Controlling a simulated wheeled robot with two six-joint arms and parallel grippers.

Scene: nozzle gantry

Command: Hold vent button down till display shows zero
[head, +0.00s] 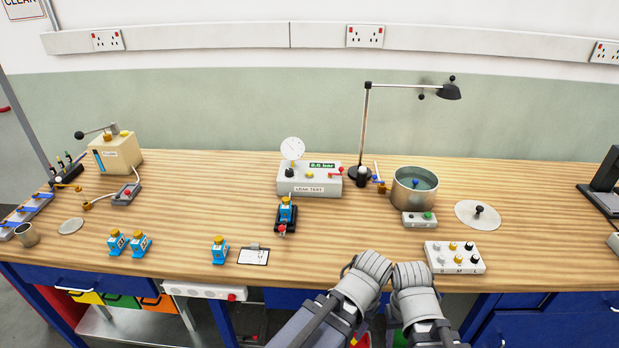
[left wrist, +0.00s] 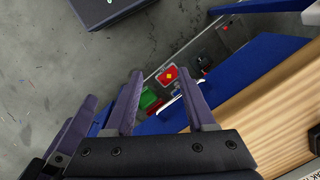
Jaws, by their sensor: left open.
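The leak test box (head: 309,182) stands at the middle of the bench in the head view. No button's label is legible, so I cannot tell which is the vent button. My left gripper (left wrist: 161,78) is open and empty in its wrist view, over the bench's front edge.
A blue part in a black holder (head: 286,215) stands before the box. Several blue bottles stand front left. Bare wood lies right of the holder.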

